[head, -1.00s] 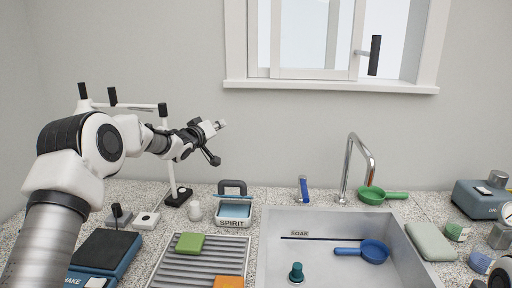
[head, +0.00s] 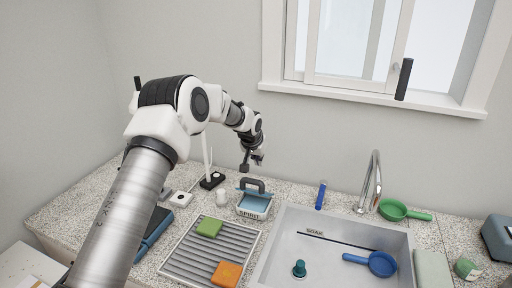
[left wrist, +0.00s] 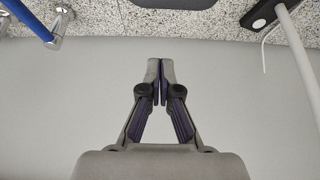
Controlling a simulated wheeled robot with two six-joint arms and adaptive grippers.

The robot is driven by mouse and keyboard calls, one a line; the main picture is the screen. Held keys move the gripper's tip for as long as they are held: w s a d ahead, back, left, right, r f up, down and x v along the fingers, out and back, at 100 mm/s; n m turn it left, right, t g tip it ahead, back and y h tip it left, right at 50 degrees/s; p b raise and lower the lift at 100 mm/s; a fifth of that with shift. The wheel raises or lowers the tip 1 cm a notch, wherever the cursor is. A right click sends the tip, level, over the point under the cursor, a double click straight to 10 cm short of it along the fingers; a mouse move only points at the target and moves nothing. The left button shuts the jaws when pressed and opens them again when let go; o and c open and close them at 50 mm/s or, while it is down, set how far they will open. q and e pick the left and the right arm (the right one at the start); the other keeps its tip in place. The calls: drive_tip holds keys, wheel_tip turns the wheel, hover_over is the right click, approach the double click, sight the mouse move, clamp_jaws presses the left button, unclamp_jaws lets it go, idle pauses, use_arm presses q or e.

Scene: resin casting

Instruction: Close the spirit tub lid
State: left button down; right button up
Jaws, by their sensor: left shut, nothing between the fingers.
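The spirit tub (head: 252,214) stands on the counter between the drying rack and the sink, with its "SPIRIT" label facing me. Its blue inside shows from above. The lid's dark handle (head: 254,181) stands up at the tub's back, so the lid looks raised, though its exact angle is hard to tell. My left gripper (head: 250,166) is shut and empty, above and just behind the handle, apparently apart from it. In the left wrist view its fingertips (left wrist: 160,68) meet with nothing between them. The handle's dark edge (left wrist: 172,4) seems to show at the top there. My right gripper is not in view.
A ribbed rack (head: 190,252) holds a green and an orange block. The sink (head: 285,235) and faucet (head: 375,180) are to the right. The wall is close behind.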

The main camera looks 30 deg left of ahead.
use_arm(q)
drive_tip(key=s+f+p, duration=0.1)
drive_tip(key=s+f, duration=0.1)
drive_tip(key=f, duration=0.1)
drive_tip(key=shift+s+p, duration=0.2)
drive_tip(key=shift+p, duration=0.1)
drive_tip(key=shift+s+f, duration=0.1)
drive_tip(key=shift+s, duration=0.25)
drive_tip(key=shift+w+d, duration=0.1)
drive_tip(key=shift+w+f, duration=0.1)
drive_tip(key=shift+w, duration=0.05)
